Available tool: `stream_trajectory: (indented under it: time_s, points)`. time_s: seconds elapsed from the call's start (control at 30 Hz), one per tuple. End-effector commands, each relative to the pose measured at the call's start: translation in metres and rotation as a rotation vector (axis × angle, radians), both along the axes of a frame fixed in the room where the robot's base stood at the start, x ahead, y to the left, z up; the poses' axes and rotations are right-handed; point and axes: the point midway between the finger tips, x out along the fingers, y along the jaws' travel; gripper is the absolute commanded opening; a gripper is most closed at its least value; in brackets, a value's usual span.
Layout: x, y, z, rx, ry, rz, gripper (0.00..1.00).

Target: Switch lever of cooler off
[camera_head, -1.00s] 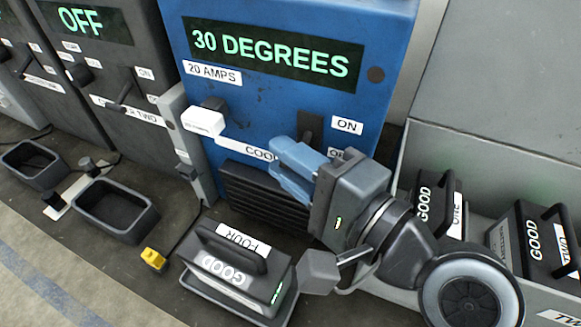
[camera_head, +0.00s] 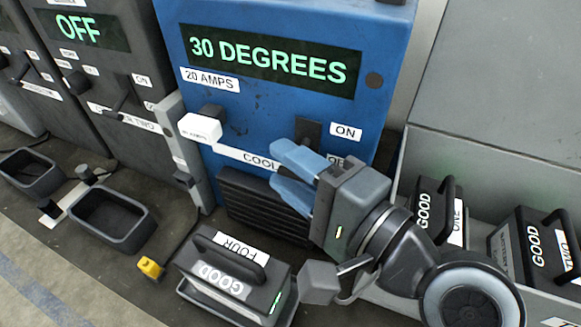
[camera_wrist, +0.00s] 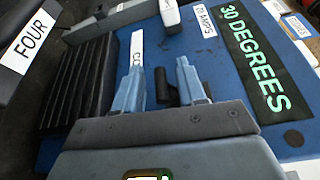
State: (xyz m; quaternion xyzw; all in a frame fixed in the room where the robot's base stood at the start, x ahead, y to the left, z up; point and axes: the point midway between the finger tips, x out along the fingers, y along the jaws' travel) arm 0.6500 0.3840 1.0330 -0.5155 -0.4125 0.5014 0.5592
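The cooler (camera_head: 262,110) is the blue cabinet with a lit "30 DEGREES" display. Its black lever (camera_head: 308,130) is on the front, beside the "ON" label (camera_head: 345,131); the "OFF" label below is partly covered by my gripper. My gripper (camera_head: 276,163) is open, with its two blue fingers apart in front of the panel, just below the lever in the head view. In the wrist view the black lever (camera_wrist: 166,88) shows between the spread fingers (camera_wrist: 160,66), nearer the right one. I cannot tell whether a finger touches it or its exact setting.
A white plug (camera_head: 200,127) sticks out at the cooler's left, below "20 AMPS". A black ribbed vent (camera_head: 240,195) lies under the panel. Battery "FOUR" (camera_head: 228,270) stands in front; batteries "ONE" (camera_head: 438,215) and "TWO" (camera_head: 532,245) stand at right. Empty trays (camera_head: 110,220) are at left.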

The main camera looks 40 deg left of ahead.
Motion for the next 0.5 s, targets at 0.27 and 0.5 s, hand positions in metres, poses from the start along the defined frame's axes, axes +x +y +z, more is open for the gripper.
stream_trajectory:
  time_s: [0.27, 0.5]
  points:
    - [-0.004, -0.029, 0.001, 0.001, -0.001, -0.003, 0.40]
    - [-0.009, -0.065, 0.003, 0.000, 0.000, -0.003, 0.40]
